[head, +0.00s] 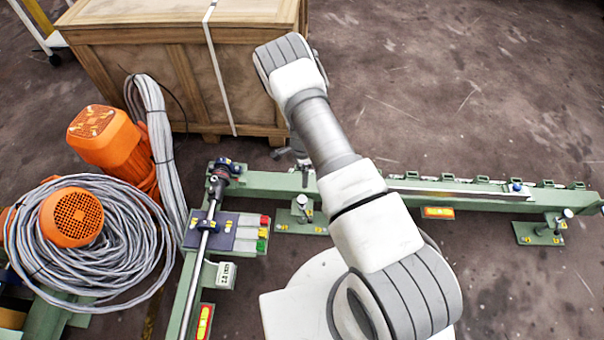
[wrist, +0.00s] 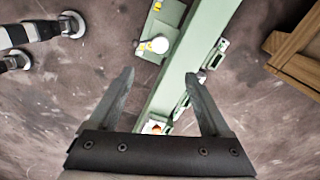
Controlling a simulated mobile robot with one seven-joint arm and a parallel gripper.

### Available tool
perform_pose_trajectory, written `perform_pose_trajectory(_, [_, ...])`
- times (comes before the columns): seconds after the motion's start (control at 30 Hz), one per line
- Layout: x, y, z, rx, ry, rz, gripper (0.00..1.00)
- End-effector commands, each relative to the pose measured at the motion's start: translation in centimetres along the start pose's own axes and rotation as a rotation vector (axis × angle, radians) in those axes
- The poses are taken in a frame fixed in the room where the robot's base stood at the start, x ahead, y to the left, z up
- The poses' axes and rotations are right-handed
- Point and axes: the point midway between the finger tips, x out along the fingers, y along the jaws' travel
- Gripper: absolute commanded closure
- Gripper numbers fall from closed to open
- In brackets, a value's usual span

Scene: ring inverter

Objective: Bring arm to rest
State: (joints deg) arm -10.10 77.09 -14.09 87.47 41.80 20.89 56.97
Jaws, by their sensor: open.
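My gripper (wrist: 160,98) shows at the bottom of the wrist view. Its two dark fingers stand wide apart with nothing between them. Below it in that view runs a green beam (wrist: 187,68), seen through and beyond the gap. In the head view my white and grey arm rises from the lower middle and leans up and left towards the wooden crate. The gripper is mostly hidden behind the arm in the head view.
A wooden crate (head: 185,75) stands behind the arm. Orange motors (head: 110,140) and coiled grey cable (head: 130,240) lie at the left. A green frame (head: 450,205) runs across to the right, with coloured buttons (head: 263,233) near its left end. The floor at upper right is clear.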

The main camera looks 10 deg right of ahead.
Motion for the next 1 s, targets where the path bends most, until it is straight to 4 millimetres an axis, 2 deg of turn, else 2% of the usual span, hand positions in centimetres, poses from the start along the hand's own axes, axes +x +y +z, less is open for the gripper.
perform_pose_trajectory(0.37, [0.0,-0.1,0.0,0.000,0.000,-0.001,0.18])
perform_pose_trajectory(0.47, [-0.9,-0.5,0.2,-0.011,-0.006,-0.008,0.18])
perform_pose_trajectory(0.57, [-3.4,-1.4,0.6,-0.046,-0.021,-0.024,0.18])
perform_pose_trajectory(0.67, [-7.4,-2.5,1.2,-0.105,-0.043,-0.050,0.18])
perform_pose_trajectory(0.8, [-13.8,-3.5,2.0,-0.209,-0.071,-0.091,0.18])
perform_pose_trajectory(1.0, [-22.5,-3.5,2.9,-0.365,-0.096,-0.152,0.18])
